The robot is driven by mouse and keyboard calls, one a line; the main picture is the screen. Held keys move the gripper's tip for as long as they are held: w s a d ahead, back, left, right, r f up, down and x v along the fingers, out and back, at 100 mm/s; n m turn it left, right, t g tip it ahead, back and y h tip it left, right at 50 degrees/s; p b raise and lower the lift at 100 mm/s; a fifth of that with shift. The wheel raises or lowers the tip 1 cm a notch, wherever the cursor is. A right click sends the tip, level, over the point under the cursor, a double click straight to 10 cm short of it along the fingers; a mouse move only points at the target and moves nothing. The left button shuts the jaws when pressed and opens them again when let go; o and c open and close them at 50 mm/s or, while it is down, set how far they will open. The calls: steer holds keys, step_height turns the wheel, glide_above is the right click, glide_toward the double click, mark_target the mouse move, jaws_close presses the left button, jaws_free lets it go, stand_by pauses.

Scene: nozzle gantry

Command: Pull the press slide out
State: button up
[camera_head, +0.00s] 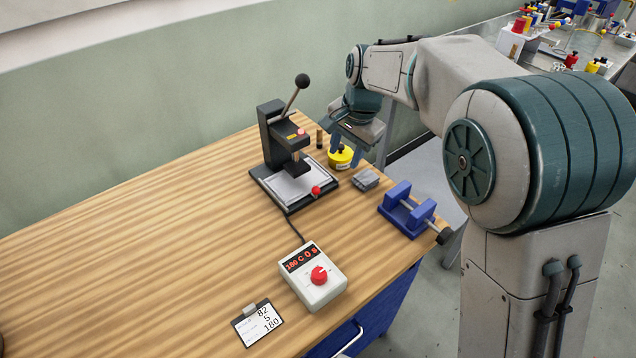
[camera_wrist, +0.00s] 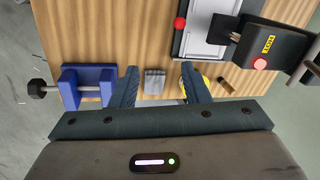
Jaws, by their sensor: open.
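The black press (camera_head: 280,135) stands on the wooden table with its lever and round black knob raised. Its slide, a pale plate (camera_head: 292,183) with a red knob (camera_head: 316,191) at the front edge, lies on the base under the press head. In the wrist view the press (camera_wrist: 268,45) is at the upper right, with the slide (camera_wrist: 207,30) and red knob (camera_wrist: 179,23) beside it. My gripper (camera_head: 358,152) is open and empty above the table's right end, to the right of the press. In the wrist view its fingers (camera_wrist: 158,84) are apart, with a grey block showing between them.
A yellow pot (camera_head: 341,157), grey block (camera_head: 366,179) and blue vise (camera_head: 408,209) stand right of the press. A control box (camera_head: 313,275) reading 180 C 0 S and a card (camera_head: 258,323) lie nearer. The table's left side is clear.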

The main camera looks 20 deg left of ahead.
glide_toward(317, 188)
steer(key=f, duration=0.3)
steer(key=a+f+p, duration=0.1)
steer(key=f, duration=0.2)
steer(key=f+p, duration=0.1)
steer(key=f, duration=0.2)
steer(key=shift+w+a+f, duration=0.25)
steer(key=shift+w+a, duration=0.1)
steer(key=shift+a, duration=0.05)
jaws_close()
